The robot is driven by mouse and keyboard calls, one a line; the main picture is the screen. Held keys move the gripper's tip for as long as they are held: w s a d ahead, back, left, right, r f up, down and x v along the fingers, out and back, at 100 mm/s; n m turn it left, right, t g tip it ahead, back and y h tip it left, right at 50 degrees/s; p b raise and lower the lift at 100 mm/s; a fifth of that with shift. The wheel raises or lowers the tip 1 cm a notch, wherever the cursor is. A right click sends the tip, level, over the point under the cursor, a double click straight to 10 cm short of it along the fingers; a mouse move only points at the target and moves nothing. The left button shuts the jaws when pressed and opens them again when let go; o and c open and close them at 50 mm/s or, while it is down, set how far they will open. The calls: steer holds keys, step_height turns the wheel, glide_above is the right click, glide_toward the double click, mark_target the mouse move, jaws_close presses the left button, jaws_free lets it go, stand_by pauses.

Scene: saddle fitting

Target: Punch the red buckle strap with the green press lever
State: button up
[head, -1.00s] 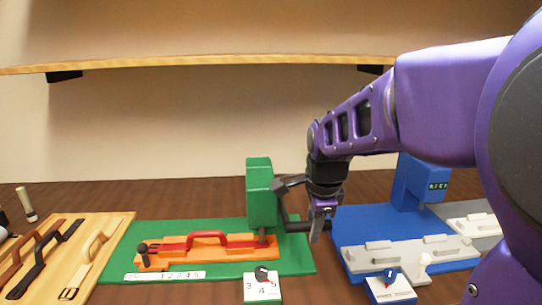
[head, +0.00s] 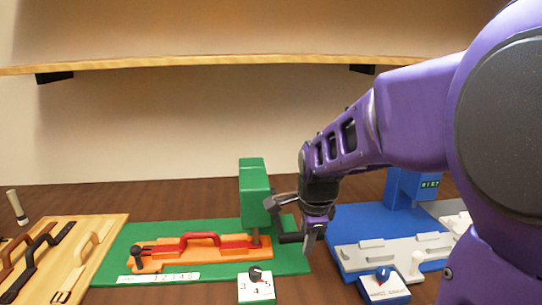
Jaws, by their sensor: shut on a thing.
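The red buckle strap (head: 200,239) lies in the orange fixture (head: 175,256) on the green base (head: 120,250). Its raised red loop stands up in the middle, and its right end lies under the green press (head: 254,195). A dark lever (head: 290,238) sticks out to the right of the press. My gripper (head: 308,238) is at the lever's outer end, right of the press, pointing down and shut on the lever. The fingertips are small and partly dark, so the exact grip is hard to see.
A white dial box (head: 256,289) stands in front of the green base. A blue station (head: 345,222) with a pale fixture and a second dial box (head: 384,287) is to the right. A shelf (head: 200,64) spans above.

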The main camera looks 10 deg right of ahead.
steer(key=shift+s+f, duration=0.3)
steer(key=shift+w+r+p, duration=0.1)
steer(key=shift+r+p, duration=1.1)
steer(key=shift+r, duration=0.4)
steer(key=shift+r, duration=0.1)
